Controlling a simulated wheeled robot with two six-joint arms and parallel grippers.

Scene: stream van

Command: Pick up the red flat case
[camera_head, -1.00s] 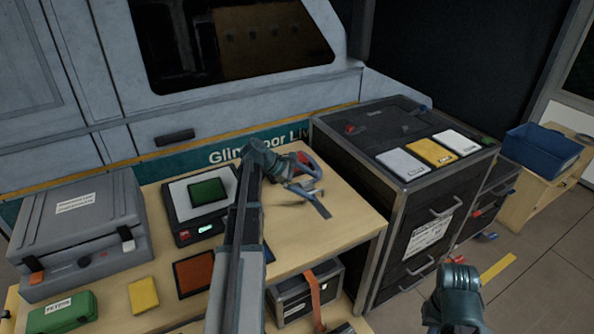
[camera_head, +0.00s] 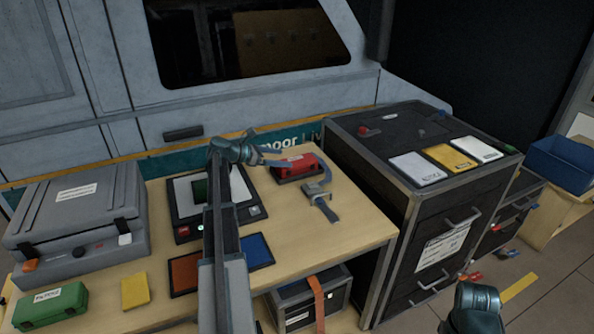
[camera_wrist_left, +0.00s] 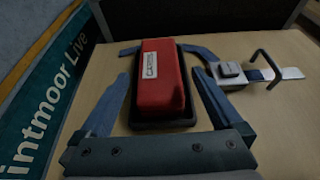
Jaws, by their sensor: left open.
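The red flat case (camera_head: 297,165) lies on the far right part of the wooden table, on a thin dark base. In the left wrist view the red case (camera_wrist_left: 162,78) has a white label and lies between the fingers, with the table around it. My left gripper (camera_head: 272,158) is open and empty, just left of the case in the head view. In the left wrist view its fingers (camera_wrist_left: 160,75) reach along both sides of the case with gaps. Whether they are above it or level with it is unclear. My right gripper is not visible; only a teal part of my arm shows at lower right.
A grey metal clamp-like piece (camera_head: 318,190) with a strap lies close beside the case. A dark device (camera_head: 187,228) and a blue panel (camera_head: 258,248) are left and nearer. A tall black drawer cabinet (camera_head: 395,215) stands right. The van wall is behind.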

